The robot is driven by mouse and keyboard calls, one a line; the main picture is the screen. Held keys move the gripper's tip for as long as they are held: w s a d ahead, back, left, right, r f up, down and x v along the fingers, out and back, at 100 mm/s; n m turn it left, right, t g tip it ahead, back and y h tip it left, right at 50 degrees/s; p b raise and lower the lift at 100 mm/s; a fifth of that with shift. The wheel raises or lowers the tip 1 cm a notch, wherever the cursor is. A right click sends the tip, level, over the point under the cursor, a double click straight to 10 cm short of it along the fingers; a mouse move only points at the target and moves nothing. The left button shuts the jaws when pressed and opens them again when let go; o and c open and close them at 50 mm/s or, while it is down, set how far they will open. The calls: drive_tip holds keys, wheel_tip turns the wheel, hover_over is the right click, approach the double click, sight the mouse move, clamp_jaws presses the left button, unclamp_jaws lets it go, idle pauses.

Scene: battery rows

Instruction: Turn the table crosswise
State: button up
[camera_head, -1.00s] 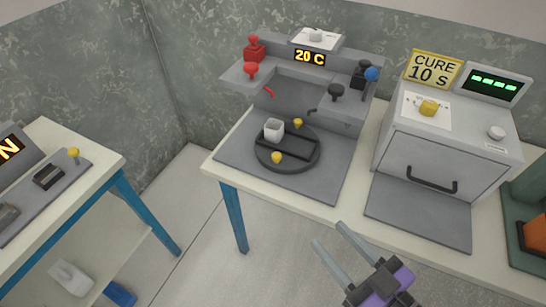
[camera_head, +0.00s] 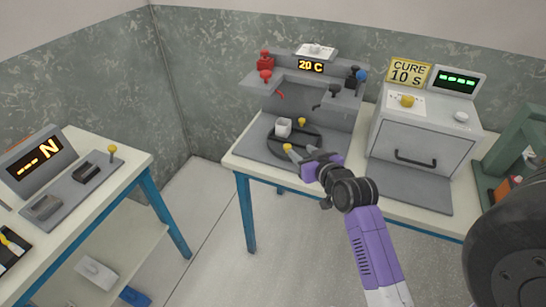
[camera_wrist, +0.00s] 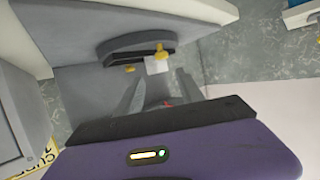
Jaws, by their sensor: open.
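The round dark turntable (camera_head: 272,139) lies on a grey plate on the right-hand table. A white cup (camera_head: 284,127) stands at its far left side. Yellow knobs show at its far edge (camera_head: 302,121) and near edge (camera_head: 287,147). A long dark slot crosses it, partly hidden by my gripper. My gripper (camera_head: 300,150) is open and empty, its fingers above the near right part of the turntable; I cannot tell that they touch anything. In the wrist view the turntable (camera_wrist: 118,44), cup (camera_wrist: 157,66) and a yellow knob (camera_wrist: 161,51) lie beyond the fingers (camera_wrist: 157,80).
Behind the turntable stands a grey station with a "20 C" display (camera_head: 311,66), red handles (camera_head: 265,68) and dark knobs. To its right is a grey oven (camera_head: 420,142) with a "CURE 10 S" sign (camera_head: 407,72). Another table (camera_head: 115,190) stands left, with floor between.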

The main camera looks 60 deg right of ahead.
sight(289, 147)
drive_tip(key=shift+a+f, duration=0.2)
drive_tip(key=shift+f, duration=0.2)
drive_tip(key=shift+w+f+y, duration=0.2)
drive_tip(key=shift+y, duration=0.2)
drive_tip(key=x, duration=0.7)
drive_tip(key=shift+w+d, duration=0.1)
drive_tip(key=shift+d, duration=0.1)
clamp_jaws()
idle(0.6)
